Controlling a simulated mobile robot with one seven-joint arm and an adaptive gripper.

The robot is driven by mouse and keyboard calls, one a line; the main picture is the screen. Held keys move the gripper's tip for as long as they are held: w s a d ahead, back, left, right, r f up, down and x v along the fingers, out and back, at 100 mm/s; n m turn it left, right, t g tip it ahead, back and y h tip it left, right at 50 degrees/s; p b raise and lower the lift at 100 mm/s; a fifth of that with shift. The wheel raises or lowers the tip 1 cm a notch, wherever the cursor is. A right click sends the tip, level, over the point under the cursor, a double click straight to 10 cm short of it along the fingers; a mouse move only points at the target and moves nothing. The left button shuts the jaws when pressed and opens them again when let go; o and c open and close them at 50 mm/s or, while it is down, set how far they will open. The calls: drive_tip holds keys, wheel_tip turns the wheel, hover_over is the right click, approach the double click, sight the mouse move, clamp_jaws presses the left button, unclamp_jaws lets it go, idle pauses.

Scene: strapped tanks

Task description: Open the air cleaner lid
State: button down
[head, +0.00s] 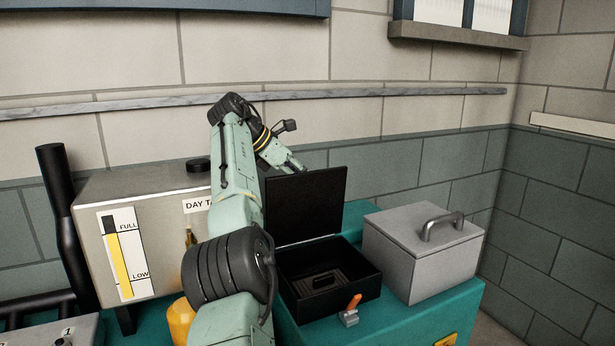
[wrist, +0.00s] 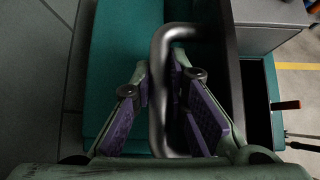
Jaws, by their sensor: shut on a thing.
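The black box (head: 362,290), which I take to be the air cleaner, stands on the teal top with its inside showing. Its black lid (head: 306,205) stands about upright at the box's back left edge. In the wrist view the lid (wrist: 234,75) shows nearly edge-on, with a bent grey metal handle (wrist: 160,125) on its outer side. My gripper (wrist: 158,80) has its purple pads on both sides of this handle and is shut on it. In the head view my gripper (head: 290,160) is behind the lid, and its fingertips and the handle are hidden.
A grey box (head: 410,260) with a handle on top stands right of the black box. An orange lever (head: 354,301) sits at the black box's front. A metal day tank (head: 165,230) with a yellow gauge is at the left. A wall rail (head: 400,92) runs behind.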

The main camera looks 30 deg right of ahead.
idle(0.4)
drive_tip(key=c, duration=1.8)
unclamp_jaws()
drive_tip(key=shift+c, duration=0.2)
drive_tip(key=shift+d+f, duration=0.1)
drive_tip(key=shift+d, duration=0.05)
